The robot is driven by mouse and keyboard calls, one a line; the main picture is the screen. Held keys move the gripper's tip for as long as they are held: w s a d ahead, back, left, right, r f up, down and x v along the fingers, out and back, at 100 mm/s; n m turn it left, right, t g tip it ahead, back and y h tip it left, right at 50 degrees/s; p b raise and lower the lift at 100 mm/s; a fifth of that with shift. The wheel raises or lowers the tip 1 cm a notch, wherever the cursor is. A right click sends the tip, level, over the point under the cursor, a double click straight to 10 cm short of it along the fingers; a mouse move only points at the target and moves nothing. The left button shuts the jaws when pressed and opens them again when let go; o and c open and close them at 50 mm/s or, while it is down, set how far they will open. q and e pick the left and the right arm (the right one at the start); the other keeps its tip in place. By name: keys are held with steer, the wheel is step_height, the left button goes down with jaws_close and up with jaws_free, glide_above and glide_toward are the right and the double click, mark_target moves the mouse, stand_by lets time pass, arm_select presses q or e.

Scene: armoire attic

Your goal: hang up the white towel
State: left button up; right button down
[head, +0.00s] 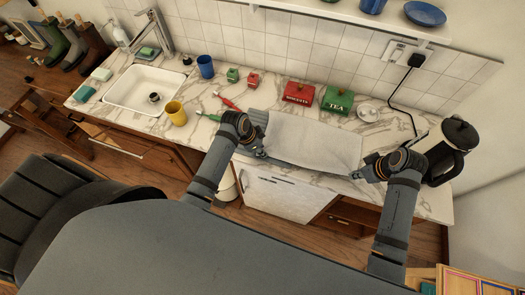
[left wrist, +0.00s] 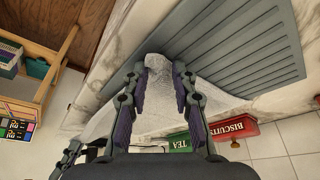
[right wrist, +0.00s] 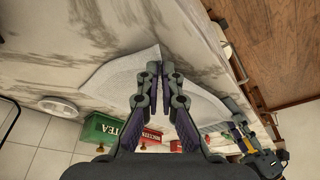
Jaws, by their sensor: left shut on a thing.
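The white towel (head: 315,143) is spread fairly flat over the front part of the marble counter, between my two grippers. My left gripper (head: 262,155) is shut on its left side; white cloth (left wrist: 158,64) shows between the fingers in the left wrist view. My right gripper (head: 360,176) is at the towel's near right corner. In the right wrist view its fingertips are close together, with towel (right wrist: 115,82) on both sides, and it appears shut on the cloth. A thin pale rail (head: 116,143) runs across the cabinet front below the sink.
A kettle (head: 450,145) is close to my right arm. A yellow cup (head: 176,113) and blue cup (head: 205,67) stand near the sink (head: 120,92).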

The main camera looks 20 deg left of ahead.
arm_select(q)
steer(key=shift+s+a+f, duration=0.1)
steer(key=shift+s+f, duration=0.05)
steer(key=shift+f, duration=0.15)
jaws_close()
arm_select(e)
steer(key=shift+f, duration=0.1)
arm_select(q)
step_height(320, 180, up, 5)
steer(key=shift+r, duration=0.15)
steer(key=shift+w, duration=0.25)
arm_select(e)
steer(key=shift+w, duration=0.15)
